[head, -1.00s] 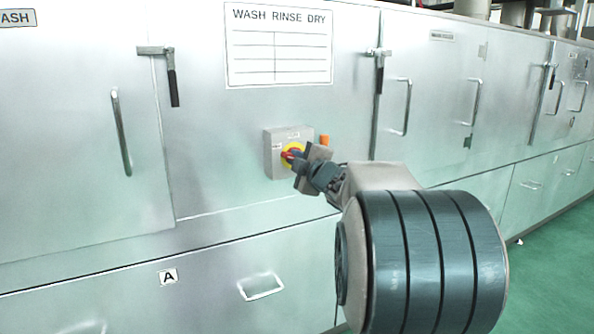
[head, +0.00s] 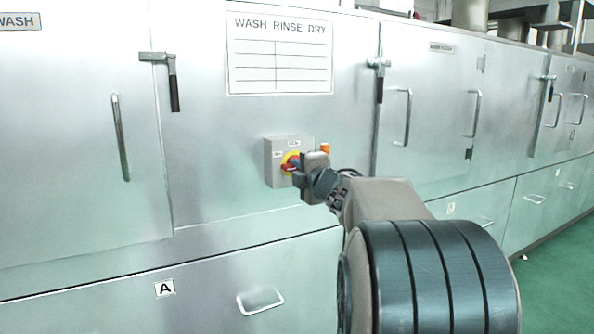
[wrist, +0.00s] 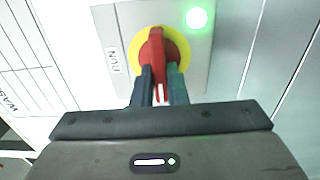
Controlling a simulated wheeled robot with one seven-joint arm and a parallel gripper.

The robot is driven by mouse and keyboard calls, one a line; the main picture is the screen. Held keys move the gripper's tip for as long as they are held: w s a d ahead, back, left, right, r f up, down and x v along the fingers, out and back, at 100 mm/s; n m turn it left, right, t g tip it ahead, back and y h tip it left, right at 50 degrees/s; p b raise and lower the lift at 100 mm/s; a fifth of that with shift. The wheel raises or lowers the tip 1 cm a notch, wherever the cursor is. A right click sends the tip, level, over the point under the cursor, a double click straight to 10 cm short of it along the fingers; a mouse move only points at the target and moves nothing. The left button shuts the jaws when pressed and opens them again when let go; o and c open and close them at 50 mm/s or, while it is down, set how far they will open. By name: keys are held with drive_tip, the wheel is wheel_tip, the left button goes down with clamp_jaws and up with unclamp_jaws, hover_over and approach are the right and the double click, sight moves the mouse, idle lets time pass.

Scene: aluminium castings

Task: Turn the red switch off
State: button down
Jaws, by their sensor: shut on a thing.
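The red switch (head: 287,168) is a red handle on a yellow disc, on the front of a grey box (head: 275,150) on the machine. In the wrist view the red handle (wrist: 157,45) lies lengthwise in the picture over the yellow disc (wrist: 180,50). My gripper (head: 297,172) is at the switch, mostly covering its right side in the head view. In the wrist view my gripper (wrist: 161,88) has one dark finger on each side of the handle's lower part and is shut on it. The handle's lower end is partly hidden between the fingers.
A green lamp (wrist: 197,18) is lit beside the switch, and a small white label (wrist: 113,61) is on the other side. A small orange part (head: 325,149) is right of the box. Door handles (head: 120,137) and latches (head: 173,80) project from the metal panels.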

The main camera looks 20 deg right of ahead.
drive_tip(key=c, duration=1.4)
unclamp_jaws()
drive_tip(key=shift+c, duration=0.2)
drive_tip(key=s+p, duration=0.2)
drive_tip(key=s, duration=1.1)
drive_tip(key=shift+s+d, duration=0.25)
drive_tip(key=shift+s, duration=0.15)
